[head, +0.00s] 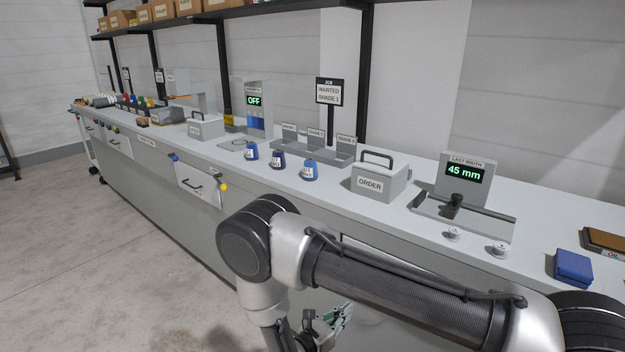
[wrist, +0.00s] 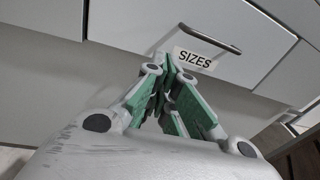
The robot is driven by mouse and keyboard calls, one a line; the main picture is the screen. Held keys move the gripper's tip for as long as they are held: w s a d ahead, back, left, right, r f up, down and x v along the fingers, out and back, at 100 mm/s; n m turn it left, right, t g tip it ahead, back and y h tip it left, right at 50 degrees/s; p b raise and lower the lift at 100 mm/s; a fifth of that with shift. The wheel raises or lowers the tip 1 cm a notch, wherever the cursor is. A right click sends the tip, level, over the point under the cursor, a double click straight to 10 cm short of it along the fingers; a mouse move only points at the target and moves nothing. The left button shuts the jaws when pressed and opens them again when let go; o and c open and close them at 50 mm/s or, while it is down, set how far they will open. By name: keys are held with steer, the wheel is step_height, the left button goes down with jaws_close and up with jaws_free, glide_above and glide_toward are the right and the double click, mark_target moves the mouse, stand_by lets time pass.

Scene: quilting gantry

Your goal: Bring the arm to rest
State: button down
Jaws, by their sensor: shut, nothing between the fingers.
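My gripper (head: 338,318) hangs low in front of the long bench (head: 400,215), at the bottom of the head view, partly behind my arm. In the wrist view my gripper (wrist: 168,65) has its green-padded fingers drawn together at the tips, with nothing held between them. The fingertips point toward a drawer front labelled SIZES (wrist: 235,50) with a dark bar handle (wrist: 208,38). I cannot tell whether the tips touch the drawer front. My arm is folded across the lower right of the head view.
A drawer (head: 198,186) at the left sits in the bench front. The floor (head: 90,250) at left is clear.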

steer(key=s+d+r+m+g+y, duration=0.2)
steer(key=s+d+r+m+y, duration=0.2)
steer(key=d+r+m, duration=0.5)
steer(key=s+d+r+m+g+y, duration=0.3)
steer(key=s+d+r+m, duration=0.5)
steer(key=r, duration=1.2)
steer(key=s+d+r+m+g+y, duration=0.2)
steer(key=s+d+r+m+y, duration=0.3)
steer(key=r, duration=1)
steer(key=s+d+m, duration=0.2)
steer(key=d+m, duration=0.2)
steer(key=m, duration=0.1)
steer(key=shift+s+d+r+y, duration=0.3)
steer(key=shift+s+y, duration=0.1)
